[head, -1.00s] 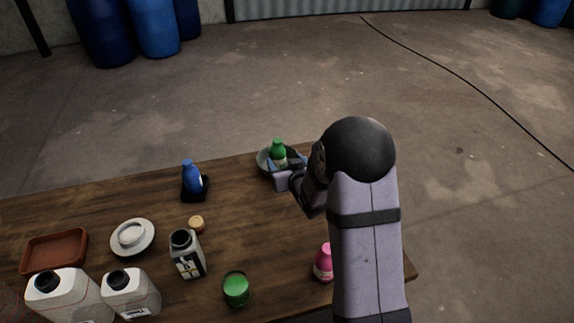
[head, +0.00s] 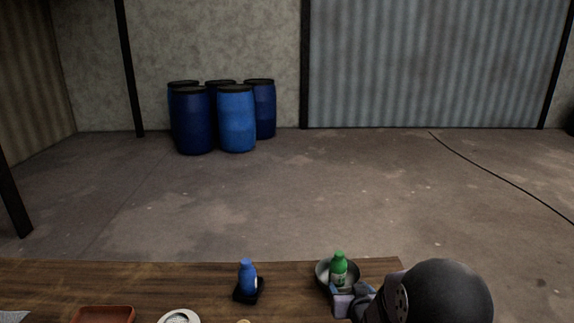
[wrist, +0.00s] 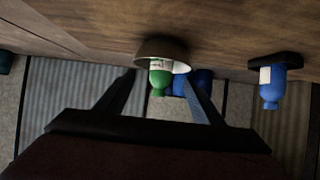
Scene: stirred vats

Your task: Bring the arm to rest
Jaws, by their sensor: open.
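My gripper (head: 348,298) is open at the right of the table in the head view, just on the near side of a grey bowl (head: 321,275). A green bottle (head: 339,266) with a pale label stands in the bowl. The wrist view is upside down. There the bowl (wrist: 155,47) and green bottle (wrist: 160,84) show between the two spread fingers of my gripper (wrist: 159,76), with nothing gripped. I cannot tell whether a finger touches the bowl. The rest of my arm is mostly below the head view's edge.
A blue bottle (head: 247,278) stands on a small black base (head: 240,294) left of the bowl on the wooden table (head: 200,275). A red-brown tray (head: 103,315) and a white dish (head: 179,317) are cut off at the bottom. Blue barrels (head: 236,120) stand far off.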

